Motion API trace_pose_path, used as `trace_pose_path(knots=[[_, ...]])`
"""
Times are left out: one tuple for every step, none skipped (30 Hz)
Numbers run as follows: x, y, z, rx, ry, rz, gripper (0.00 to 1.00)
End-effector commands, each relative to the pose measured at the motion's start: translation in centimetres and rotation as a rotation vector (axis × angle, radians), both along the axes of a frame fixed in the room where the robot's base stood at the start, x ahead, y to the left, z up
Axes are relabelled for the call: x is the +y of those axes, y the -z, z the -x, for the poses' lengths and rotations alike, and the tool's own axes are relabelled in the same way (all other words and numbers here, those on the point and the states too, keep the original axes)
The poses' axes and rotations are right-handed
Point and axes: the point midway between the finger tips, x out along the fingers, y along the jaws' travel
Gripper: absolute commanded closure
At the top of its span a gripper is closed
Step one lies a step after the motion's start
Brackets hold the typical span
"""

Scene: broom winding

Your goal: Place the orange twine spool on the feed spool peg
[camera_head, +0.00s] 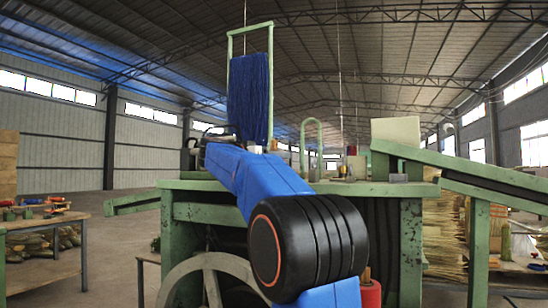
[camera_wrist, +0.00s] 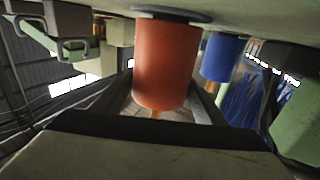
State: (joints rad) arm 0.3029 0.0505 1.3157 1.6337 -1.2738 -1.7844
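The orange twine spool (camera_wrist: 167,65) is in the middle of the wrist view, which looks upside down. Its base end is against a dark round disc (camera_wrist: 172,14) on the bench surface, apparently the feed spool peg's plate. A short wooden peg end (camera_wrist: 157,114) sticks out of the spool's opposite end. My gripper (camera_wrist: 165,85) has its dark fingers on both sides of the spool, very close to it. I cannot tell whether they touch it. In the head view, my blue arm hides the spool and the fingertips.
A blue spool (camera_wrist: 221,58) stands beside the orange one. Blue strands (camera_head: 249,95) hang from a green frame above the green machine (camera_head: 410,245). A red spool (camera_head: 370,294) on a wooden peg shows low in the head view. A side table (camera_head: 45,222) stands at left.

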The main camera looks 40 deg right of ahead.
Motion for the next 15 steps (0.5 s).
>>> trace_pose_path(knots=[[0.0, 0.0, 0.0, 0.0, 0.0, 0.0, 0.27], [0.0, 0.0, 0.0, 0.0, 0.0, 0.0, 0.27], [0.0, 0.0, 0.0, 0.0, 0.0, 0.0, 0.27], [0.0, 0.0, 0.0, 0.0, 0.0, 0.0, 0.27], [0.0, 0.0, 0.0, 0.0, 0.0, 0.0, 0.27], [0.0, 0.0, 0.0, 0.0, 0.0, 0.0, 0.27], [0.0, 0.0, 0.0, 0.0, 0.0, 0.0, 0.27], [0.0, 0.0, 0.0, 0.0, 0.0, 0.0, 0.27], [0.0, 0.0, 0.0, 0.0, 0.0, 0.0, 0.27], [0.0, -0.1, 0.0, 0.0, 0.0, 0.0, 0.27], [0.0, -0.2, 0.0, 0.0, 0.0, 0.0, 0.27], [0.1, -0.3, 0.0, 0.0, 0.0, 0.0, 0.27], [0.3, -0.3, 0.0, 0.001, -0.001, 0.0, 0.27], [0.6, -0.3, 0.0, 0.001, -0.001, 0.0, 0.27], [1.1, -0.3, 0.0, 0.0, -0.001, 0.0, 0.27]])
